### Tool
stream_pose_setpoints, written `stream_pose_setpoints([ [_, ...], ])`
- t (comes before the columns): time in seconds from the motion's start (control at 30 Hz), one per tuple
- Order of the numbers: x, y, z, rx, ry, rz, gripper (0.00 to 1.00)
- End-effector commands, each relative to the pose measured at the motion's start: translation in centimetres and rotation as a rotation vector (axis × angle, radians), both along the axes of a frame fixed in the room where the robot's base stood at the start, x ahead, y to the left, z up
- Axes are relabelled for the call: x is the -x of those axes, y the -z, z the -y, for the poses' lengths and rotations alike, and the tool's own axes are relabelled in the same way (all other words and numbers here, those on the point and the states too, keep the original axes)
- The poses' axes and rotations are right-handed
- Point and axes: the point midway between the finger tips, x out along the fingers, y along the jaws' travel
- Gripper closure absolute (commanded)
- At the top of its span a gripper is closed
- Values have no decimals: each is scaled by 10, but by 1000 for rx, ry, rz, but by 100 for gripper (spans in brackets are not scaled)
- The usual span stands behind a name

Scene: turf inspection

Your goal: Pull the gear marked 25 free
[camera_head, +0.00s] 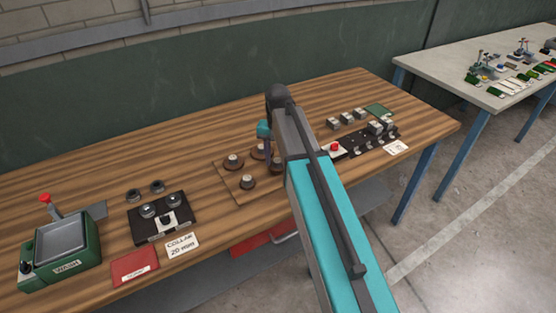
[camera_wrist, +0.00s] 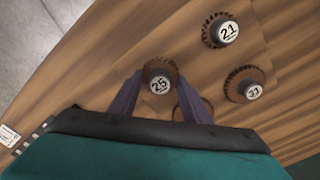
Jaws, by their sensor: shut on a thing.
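The gear marked 25 (camera_wrist: 160,83) is a brown toothed gear with a pale numbered cap, in the wrist view. My gripper (camera_wrist: 159,77) has one finger on each side of it and is shut on it. Gears marked 21 (camera_wrist: 228,32) and 31 (camera_wrist: 253,90) stand to the right. Another brown gear (camera_wrist: 190,105) is partly hidden by my gripper, and its number does not show. In the head view several gears stand on a wooden board (camera_head: 233,184). My arm hides part of that board, and I cannot tell there whether the held gear is raised.
On the bench (camera_head: 206,125), a green wash unit (camera_head: 65,243) and a black collar fixture (camera_head: 160,223) stand left. A black rack (camera_head: 378,143) with metal blocks is right of my arm. The bench behind the gear board is clear.

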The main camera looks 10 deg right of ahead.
Motion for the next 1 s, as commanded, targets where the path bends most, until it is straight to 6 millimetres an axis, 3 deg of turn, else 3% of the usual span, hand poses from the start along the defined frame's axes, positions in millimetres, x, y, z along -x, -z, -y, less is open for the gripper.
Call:
stream_pose_setpoints([
  [1.0, 0, -49, 0, 0, 0, 0, 79],
])
